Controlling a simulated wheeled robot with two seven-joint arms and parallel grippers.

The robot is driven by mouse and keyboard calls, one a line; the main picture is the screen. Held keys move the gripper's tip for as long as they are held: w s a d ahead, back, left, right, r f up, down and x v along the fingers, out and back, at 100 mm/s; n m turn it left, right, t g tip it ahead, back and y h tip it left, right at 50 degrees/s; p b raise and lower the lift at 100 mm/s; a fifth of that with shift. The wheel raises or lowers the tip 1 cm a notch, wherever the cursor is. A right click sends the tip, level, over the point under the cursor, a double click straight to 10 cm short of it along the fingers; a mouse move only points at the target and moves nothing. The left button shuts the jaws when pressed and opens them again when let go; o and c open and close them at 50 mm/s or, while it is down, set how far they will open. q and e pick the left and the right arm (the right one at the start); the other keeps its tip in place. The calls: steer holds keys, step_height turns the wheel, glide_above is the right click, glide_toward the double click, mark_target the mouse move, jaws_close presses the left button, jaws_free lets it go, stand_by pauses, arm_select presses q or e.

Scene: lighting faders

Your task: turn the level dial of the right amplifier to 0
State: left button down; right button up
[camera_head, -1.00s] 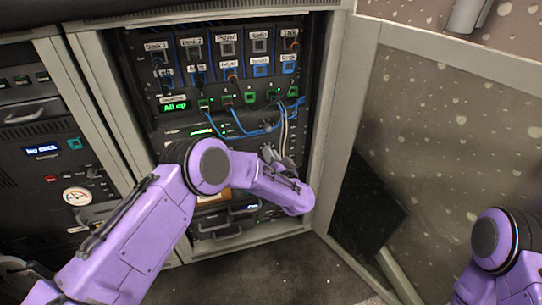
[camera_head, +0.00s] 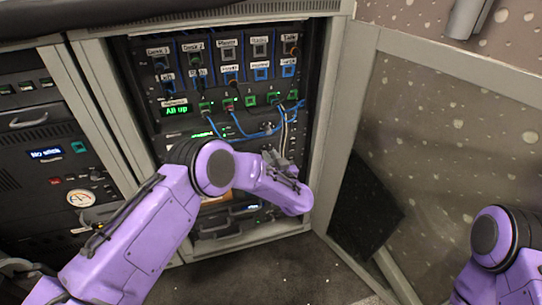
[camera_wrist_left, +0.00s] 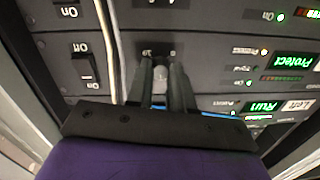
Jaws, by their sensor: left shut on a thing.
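In the left wrist view, which sees the rack panel upside down, a small grey dial (camera_wrist_left: 161,74) sits between the two fingers of my left gripper (camera_wrist_left: 166,72). The fingers are shut on it from both sides. Small scale marks, 10 and 0, show just above it in the picture; its pointer cannot be made out. In the head view my left gripper (camera_head: 274,160) is at the rack's right side, and my arm hides most of the panel there. Only part of my right arm shows at the lower right; its gripper is out of view.
Green displays (camera_wrist_left: 266,106) reading Protect and Run are beside the gripper, with a rocker switch (camera_wrist_left: 86,66) on the other side. Pale cables (camera_head: 283,132) hang close by the gripper. The open cabinet door (camera_head: 440,150) stands to the right.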

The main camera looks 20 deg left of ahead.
arm_select(q)
steer(key=shift+s+a+f+n+t+h+b, duration=0.1)
steer(key=shift+n+t+h+b, duration=0.35)
steer(key=shift+n, duration=3.55)
steer(key=shift+d+n+h+b, duration=0.15)
steer(key=shift+n+b, duration=0.5)
steer(key=shift+n, duration=3.35)
steer(key=shift+s+a+f+n+t+h+b, duration=0.2)
steer(key=shift+n+h+b, duration=0.3)
steer(key=shift+n, duration=3.5)
steer(key=shift+w+r, duration=0.15)
steer(key=c, duration=1)
jaws_free()
steer(key=shift+r, duration=0.1)
